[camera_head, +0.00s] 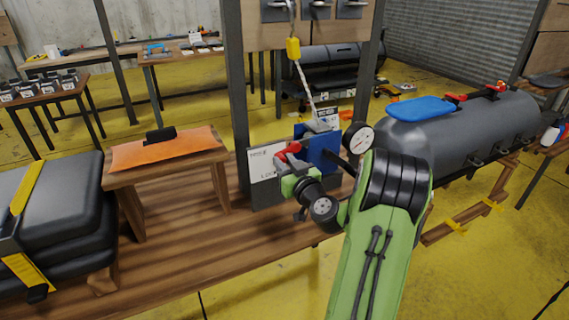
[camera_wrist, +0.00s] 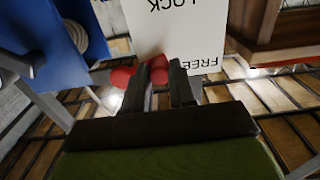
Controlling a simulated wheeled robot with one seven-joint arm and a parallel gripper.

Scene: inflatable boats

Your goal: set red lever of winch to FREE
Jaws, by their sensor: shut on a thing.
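The winch (camera_head: 322,146) has a blue body and stands on the wooden bench. Its red lever (camera_head: 288,149) points left across a white label plate (camera_head: 262,165). The lever's red end (camera_wrist: 158,68) also shows in the wrist view, between my dark fingers, with more red (camera_wrist: 121,77) left of them. My gripper (camera_wrist: 166,82) is shut on the red lever. The label plate (camera_wrist: 175,35) reads LOCK and FREE upside down there, and the fingers are beside FREE. In the head view my gripper (camera_head: 288,172) is at the winch's left side and partly hides the lever and plate.
A yellow hook block (camera_head: 293,48) hangs above the winch on a rope. A gauge (camera_head: 358,138) is right of the winch.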

